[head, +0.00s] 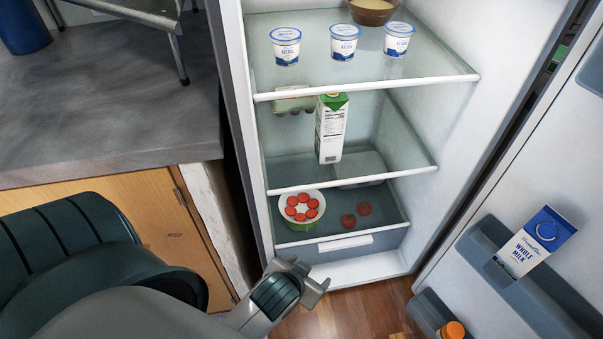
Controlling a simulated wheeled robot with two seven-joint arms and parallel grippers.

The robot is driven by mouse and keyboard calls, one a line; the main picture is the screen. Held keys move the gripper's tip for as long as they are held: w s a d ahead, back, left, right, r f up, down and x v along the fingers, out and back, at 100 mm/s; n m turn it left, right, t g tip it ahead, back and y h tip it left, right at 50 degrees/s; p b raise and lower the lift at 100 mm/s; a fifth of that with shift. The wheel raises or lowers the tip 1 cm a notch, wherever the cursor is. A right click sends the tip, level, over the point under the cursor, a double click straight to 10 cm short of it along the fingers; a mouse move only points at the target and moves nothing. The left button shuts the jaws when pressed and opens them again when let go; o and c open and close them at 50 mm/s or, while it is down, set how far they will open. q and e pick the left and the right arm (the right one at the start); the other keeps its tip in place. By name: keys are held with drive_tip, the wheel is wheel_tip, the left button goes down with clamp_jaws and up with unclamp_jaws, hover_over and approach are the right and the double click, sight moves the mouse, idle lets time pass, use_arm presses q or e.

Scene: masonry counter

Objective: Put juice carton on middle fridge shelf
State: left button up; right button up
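My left gripper (304,275) is in front of the fridge, low down near the drawer and well below the carton. Its fingers look apart with nothing between them. My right gripper is not in view.
Three yogurt cups (343,43) and a brown bowl (373,11) stand on the top shelf. A pale carton (294,101) is left of the juice. A bowl of red slices (302,207) sits lower. The open door at right holds milk (537,243).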

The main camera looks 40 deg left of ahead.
use_arm(q)
drive_tip(key=s+d+m+g+h, duration=0.1)
drive_tip(key=s+d, duration=0.1)
drive_tip(key=s, duration=0.2)
drive_tip(key=s+d+f+m+g+h, duration=0.1)
drive_tip(key=s+d+h, duration=0.1)
drive_tip(key=s, duration=0.3)
drive_tip(key=shift+d+f, duration=0.2)
drive_tip(key=shift+d, duration=0.15)
drive_tip(key=shift+f, duration=0.1)
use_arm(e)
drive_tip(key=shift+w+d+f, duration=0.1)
use_arm(q)
wheel_tip(320, 180, down, 17)
drive_tip(key=s+a+p, duration=0.1)
drive_tip(key=p, duration=1.3)
drive_tip(key=shift+a+r+y, duration=0.2)
drive_tip(key=shift+a+y, duration=0.1)
drive_tip(key=shift+a, duration=0.1)
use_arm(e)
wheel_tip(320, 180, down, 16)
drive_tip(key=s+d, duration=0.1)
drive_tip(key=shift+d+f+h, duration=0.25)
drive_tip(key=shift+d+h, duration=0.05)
use_arm(q)
drive_tip(key=shift+s, duration=0.1)
drive_tip(key=shift+c, duration=0.2)
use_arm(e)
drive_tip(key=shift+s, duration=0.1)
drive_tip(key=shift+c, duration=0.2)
